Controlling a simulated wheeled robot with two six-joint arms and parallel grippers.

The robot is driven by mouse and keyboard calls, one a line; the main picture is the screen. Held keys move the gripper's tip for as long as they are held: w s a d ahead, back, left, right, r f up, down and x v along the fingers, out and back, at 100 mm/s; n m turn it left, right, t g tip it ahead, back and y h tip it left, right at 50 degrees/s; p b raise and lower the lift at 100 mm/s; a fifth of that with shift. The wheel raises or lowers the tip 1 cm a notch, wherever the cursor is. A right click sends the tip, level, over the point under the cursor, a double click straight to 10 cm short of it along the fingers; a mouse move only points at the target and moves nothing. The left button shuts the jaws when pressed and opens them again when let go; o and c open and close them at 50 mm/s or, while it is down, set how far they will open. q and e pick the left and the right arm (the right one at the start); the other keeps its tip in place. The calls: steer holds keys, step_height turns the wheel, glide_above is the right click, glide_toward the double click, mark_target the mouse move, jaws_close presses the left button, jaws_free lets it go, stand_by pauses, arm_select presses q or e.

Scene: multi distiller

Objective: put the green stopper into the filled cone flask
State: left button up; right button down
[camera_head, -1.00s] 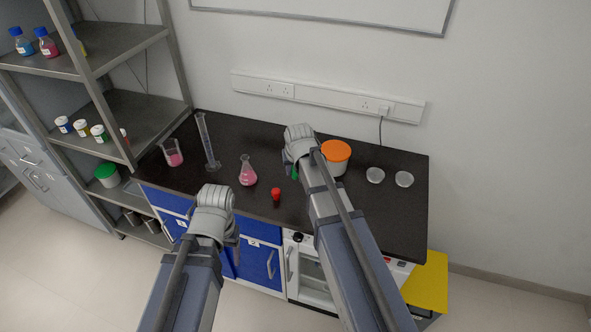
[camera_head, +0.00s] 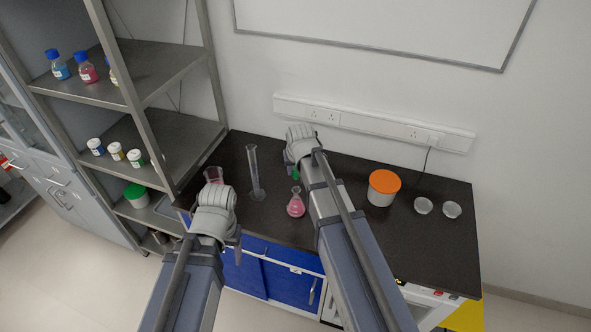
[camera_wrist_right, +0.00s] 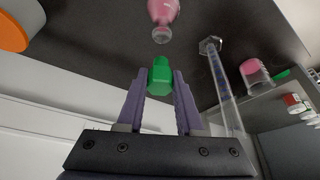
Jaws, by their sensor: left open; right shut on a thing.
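The green stopper (camera_wrist_right: 160,78) is held between the purple fingers of my right gripper (camera_wrist_right: 160,92), which is shut on it. In the head view a bit of the stopper (camera_head: 295,174) shows under my right gripper (camera_head: 292,170), above the bench. The cone flask with pink liquid (camera_head: 296,207) stands upright on the bench, just in front of the right gripper and apart from the stopper. In the wrist view the flask (camera_wrist_right: 163,12) is just beyond the stopper, its mouth facing it. My left gripper (camera_head: 236,242) is open and empty, at the bench's front edge; its fingers are mostly hidden.
A tall measuring cylinder (camera_head: 254,172) stands left of the flask. A beaker with pink liquid (camera_head: 214,174) is behind my left gripper, partly hidden. An orange-lidded tub (camera_head: 382,188) and two clear dishes (camera_head: 423,205) are on the right. A metal shelf (camera_head: 165,70) stands left.

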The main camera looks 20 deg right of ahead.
mark_target(296, 188)
steer(key=shift+f, duration=0.1)
steer(key=shift+f+b, duration=0.8)
step_height(296, 188, down, 4)
steer(key=b, duration=0.3)
steer(key=shift+r+b, duration=0.15)
steer(key=shift+b, duration=0.2)
steer(key=shift+f+b, duration=0.85)
steer(key=shift+b, duration=0.05)
stand_by(0.4)
steer(key=shift+c, duration=2.4)
jaws_free()
steer(key=shift+r, duration=0.15)
steer(key=p+v, duration=0.7)
steer(key=shift+r, duration=0.3)
